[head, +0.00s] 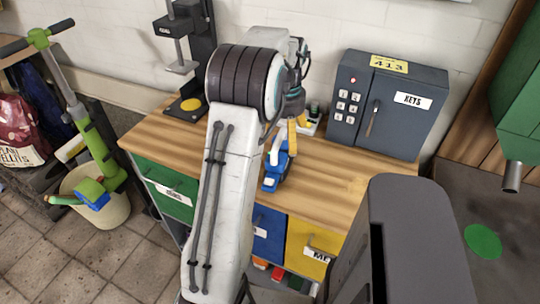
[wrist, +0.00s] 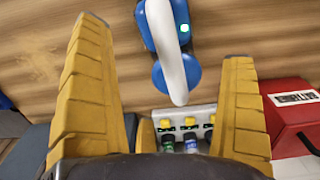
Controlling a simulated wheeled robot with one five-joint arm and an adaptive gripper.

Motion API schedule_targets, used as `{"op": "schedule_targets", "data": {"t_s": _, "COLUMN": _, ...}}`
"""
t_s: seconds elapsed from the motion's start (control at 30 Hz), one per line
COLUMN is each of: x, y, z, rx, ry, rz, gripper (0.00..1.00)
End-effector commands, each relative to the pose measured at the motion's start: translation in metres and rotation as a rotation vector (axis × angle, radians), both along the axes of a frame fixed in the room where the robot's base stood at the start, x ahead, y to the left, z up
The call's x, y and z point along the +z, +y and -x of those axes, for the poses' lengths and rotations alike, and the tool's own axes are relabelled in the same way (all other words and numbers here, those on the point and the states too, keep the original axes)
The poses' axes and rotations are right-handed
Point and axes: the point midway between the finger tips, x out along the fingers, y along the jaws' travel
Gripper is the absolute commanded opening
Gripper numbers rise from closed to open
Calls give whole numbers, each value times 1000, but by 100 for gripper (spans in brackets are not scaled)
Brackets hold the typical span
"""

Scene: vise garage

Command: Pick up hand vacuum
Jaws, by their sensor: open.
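The hand vacuum (head: 270,183), blue with a white handle, lies on the wooden workbench (head: 340,180). My arm hides part of it in the head view. In the wrist view the hand vacuum (wrist: 178,72) shows at top centre, its white handle pointing down the picture, with a small green light on its blue body. My gripper (head: 294,132) is over the bench at the vacuum's far end. In the wrist view the yellow fingers of my gripper (wrist: 163,45) are spread wide on either side of the vacuum, with nothing held between them.
A grey key cabinet (head: 405,118) stands at the bench's back right. A black stand tool (head: 190,50) is at the back left. A white unit with yellow-topped items (wrist: 186,118) and a red box (wrist: 292,112) are near the fingers. Bare bench top lies right of the vacuum.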

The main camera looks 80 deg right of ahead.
Motion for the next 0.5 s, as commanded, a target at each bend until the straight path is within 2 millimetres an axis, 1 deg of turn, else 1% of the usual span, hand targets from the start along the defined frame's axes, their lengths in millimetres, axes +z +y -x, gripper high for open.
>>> {"op": "schedule_targets", "data": {"t_s": 0.1, "x": -10, "y": 1, "z": 1, "rx": -2, "ry": 0, "rz": -3, "gripper": 100}}
{"op": "schedule_targets", "data": {"t_s": 0.27, "x": -21, "y": 1, "z": 0, "rx": -1, "ry": 0, "rz": -2, "gripper": 100}}
{"op": "schedule_targets", "data": {"t_s": 0.5, "x": -50, "y": 3, "z": -2, "rx": 0, "ry": 0, "rz": -3, "gripper": 100}}
